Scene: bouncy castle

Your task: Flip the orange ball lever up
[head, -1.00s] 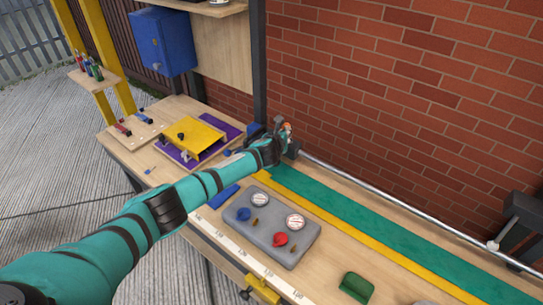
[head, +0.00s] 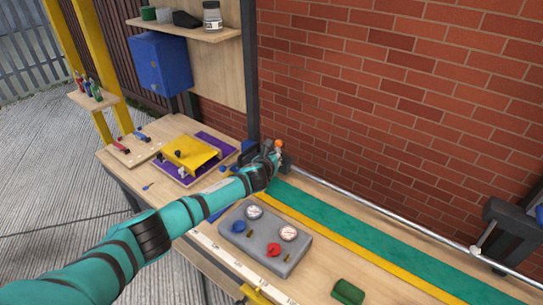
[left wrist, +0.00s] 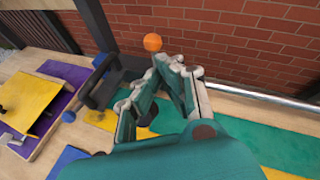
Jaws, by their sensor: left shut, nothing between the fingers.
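The orange ball (head: 278,143) of the lever shows at the back of the bench, close to the brick wall, just beyond my left gripper (head: 271,151). In the left wrist view, the orange ball (left wrist: 152,42) is just above and left of the tips of my left gripper (left wrist: 168,62). The gripper is shut with nothing held. I cannot tell whether its tips touch the ball. The lever's arm is mostly hidden behind the fingers; a dark grey mount (left wrist: 105,85) shows left of them. My right gripper is not in view.
A grey gauge panel (head: 265,243) with red and blue knobs lies in front of the arm. A yellow hinged plate (head: 190,152) is to the left. A long metal rod (head: 380,208) runs along the wall. A green strip (head: 350,215) lies flat and clear.

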